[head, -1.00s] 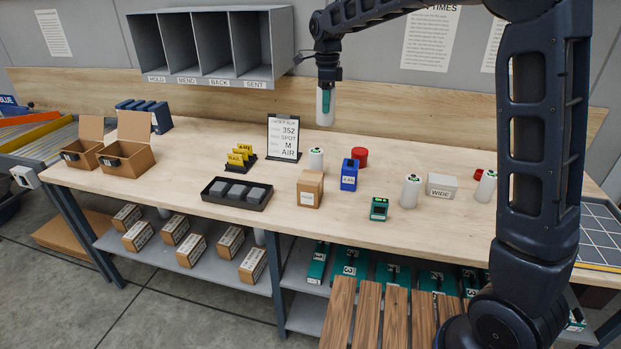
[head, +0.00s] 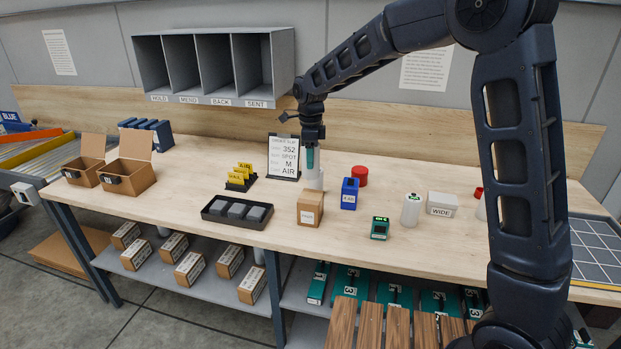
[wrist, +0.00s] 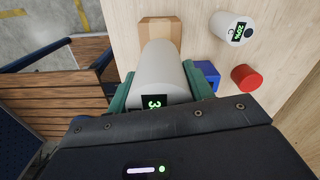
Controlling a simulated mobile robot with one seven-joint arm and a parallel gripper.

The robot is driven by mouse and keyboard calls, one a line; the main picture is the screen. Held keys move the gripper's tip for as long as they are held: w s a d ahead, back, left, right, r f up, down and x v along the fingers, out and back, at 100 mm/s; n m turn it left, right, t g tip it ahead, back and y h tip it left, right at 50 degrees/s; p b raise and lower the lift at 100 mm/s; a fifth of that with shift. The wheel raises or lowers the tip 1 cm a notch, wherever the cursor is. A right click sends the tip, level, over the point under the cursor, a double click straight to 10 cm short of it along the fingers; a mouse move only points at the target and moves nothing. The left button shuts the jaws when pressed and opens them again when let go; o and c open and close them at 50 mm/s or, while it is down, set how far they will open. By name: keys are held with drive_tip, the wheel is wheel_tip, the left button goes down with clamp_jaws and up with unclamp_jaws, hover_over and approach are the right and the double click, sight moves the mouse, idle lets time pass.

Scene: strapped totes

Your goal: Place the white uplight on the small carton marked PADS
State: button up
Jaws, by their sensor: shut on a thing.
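My gripper (head: 312,165) is shut on the white uplight, a plain white cylinder (wrist: 160,72) with a green-lit digit on its end, between teal fingers. In the head view its lower part shows above and slightly behind the small brown carton (head: 310,208); whether it touches the carton cannot be told. In the wrist view the carton (wrist: 160,27) lies beyond the uplight, partly covered by it. The carton's label is too small to read. A similar white cylinder (wrist: 231,27) stands on the table behind the carton and overlaps the held one in the head view.
Close by stand a blue box (head: 349,195), a red cylinder (head: 360,175), a teal device (head: 380,228), another white cylinder (head: 411,210) and a white WIDE carton (head: 441,204). A black tray (head: 215,215) and sign (head: 284,157) are left. The front table strip is clear.

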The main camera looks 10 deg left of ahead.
sight(310, 177)
drive_tip(key=shift+f, duration=3.9)
drive_tip(key=o, duration=1.4)
drive_tip(key=shift+f, duration=0.15)
